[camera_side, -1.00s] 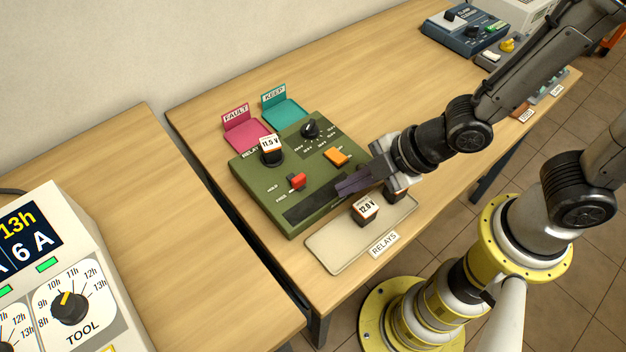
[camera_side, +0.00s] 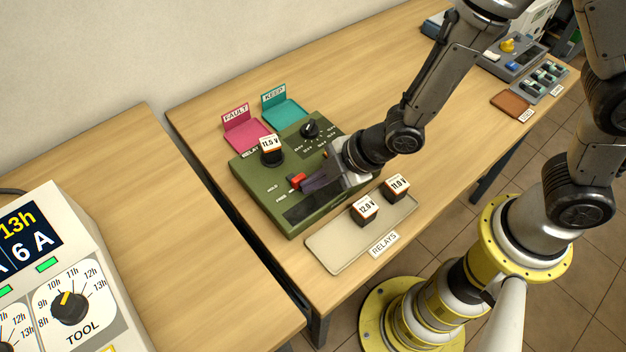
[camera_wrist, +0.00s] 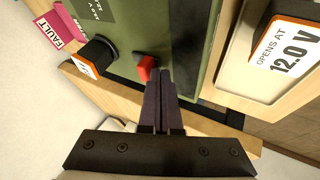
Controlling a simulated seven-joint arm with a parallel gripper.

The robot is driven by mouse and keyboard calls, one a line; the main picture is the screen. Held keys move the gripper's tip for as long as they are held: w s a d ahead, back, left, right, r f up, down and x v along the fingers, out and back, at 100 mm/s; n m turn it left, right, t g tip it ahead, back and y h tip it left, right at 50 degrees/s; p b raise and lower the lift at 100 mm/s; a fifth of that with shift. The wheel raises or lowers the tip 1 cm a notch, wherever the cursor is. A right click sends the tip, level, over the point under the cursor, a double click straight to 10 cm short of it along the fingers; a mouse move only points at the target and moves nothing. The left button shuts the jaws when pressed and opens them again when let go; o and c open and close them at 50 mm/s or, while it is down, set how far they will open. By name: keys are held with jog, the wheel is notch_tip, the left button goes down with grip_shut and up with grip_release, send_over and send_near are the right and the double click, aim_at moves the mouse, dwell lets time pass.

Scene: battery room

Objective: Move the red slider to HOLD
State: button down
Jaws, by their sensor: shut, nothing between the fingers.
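The red slider (camera_side: 297,181) is on the left part of the green relay tester (camera_side: 251,187), with the printed words HOLD and FREE to its left. It stands between or near these marks; I cannot tell exactly which it is at. My gripper (camera_side: 304,184) is shut and empty, its dark fingertips right beside the slider on its right side. In the wrist view the slider (camera_wrist: 147,68) is just left of the closed fingertips (camera_wrist: 160,76); they look close to touching.
An 11.5 V relay (camera_side: 271,152) sits on the tester near a black knob (camera_side: 310,130). The beige RELAYS tray (camera_side: 330,254) holds 12.0 V (camera_side: 364,210) and 11.0 V (camera_side: 396,188) relays. Pink FAULT (camera_side: 237,123) and teal KEEP (camera_side: 285,112) trays stand behind.

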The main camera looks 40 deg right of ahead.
aim_at(299, 175)
jog(key=shift+w, duration=1.85)
jog(key=shift+s, duration=0.35)
jog(key=s, duration=0.2)
jog(key=s+r, duration=0.1)
jog(key=s, duration=0.1)
jog(key=shift+d, duration=0.1)
jog(key=v, duration=0.9)
jog(key=shift+d, duration=0.1)
